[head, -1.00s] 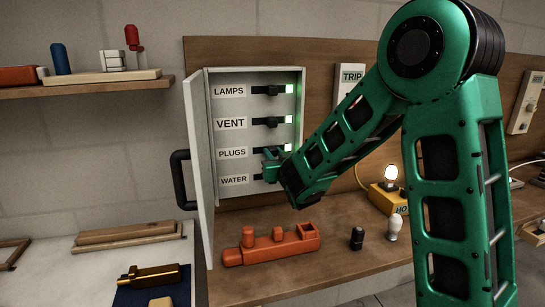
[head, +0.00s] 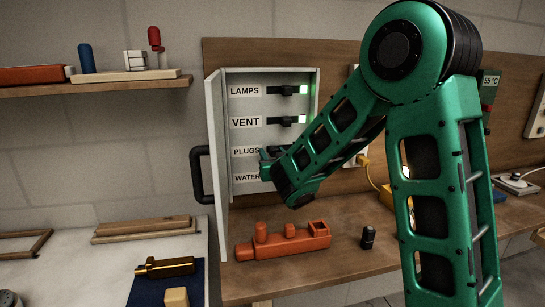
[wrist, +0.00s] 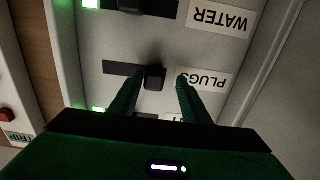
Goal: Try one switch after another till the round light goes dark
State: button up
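The grey switch box stands open, with labelled sliding switches: LAMPS (head: 287,87), VENT (head: 288,121), PLUGS and WATER. In the wrist view, upside down, the PLUGS switch (wrist: 155,78) has its knob at the label end of its slot, and no lit indicator shows beside it. The WATER switch (wrist: 145,5) and VENT row have green lights. My gripper (wrist: 158,90) is open, with its fingers on either side of the PLUGS knob; contact is unclear. In the head view my gripper (head: 267,164) is at the PLUGS row. My arm hides the round light on its yellow box (head: 387,193).
The box door (head: 217,165) with a black handle (head: 199,175) stands open at the left. An orange block-shaped thing (head: 285,243) and a small black piece (head: 368,237) lie on the wooden bench below. A shelf (head: 100,85) is at the upper left.

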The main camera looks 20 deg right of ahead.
jog(key=shift+d, duration=0.25)
jog(key=s+a, duration=0.1)
jog(key=s, duration=0.9)
jog(key=shift+s, duration=0.3)
jog(key=shift+d, duration=0.1)
jog(key=s+d+f+m+g+h, duration=0.3)
jog(key=s+d+g, duration=0.25)
jog(key=d, duration=0.45)
jog(key=s+d+f+m+g+h, duration=0.35)
jog(key=s+d, duration=0.35)
jog(key=d, duration=0.4)
jog(key=s+f+g+y, duration=0.2)
jog(key=s+g, duration=0.1)
jog(key=s, duration=0.4)
jog(key=s+f+g+y, duration=0.1)
jog(key=s+f+g, duration=0.2)
jog(key=s, duration=0.4)
jog(key=s+a+g+y, duration=0.3)
jog(key=s+a+y, duration=0.2)
jog(key=s, duration=0.8)
jog(key=shift+a+r+n, duration=0.35)
jog(key=shift+a+n, duration=0.1)
jog(key=shift+a, duration=0.05)
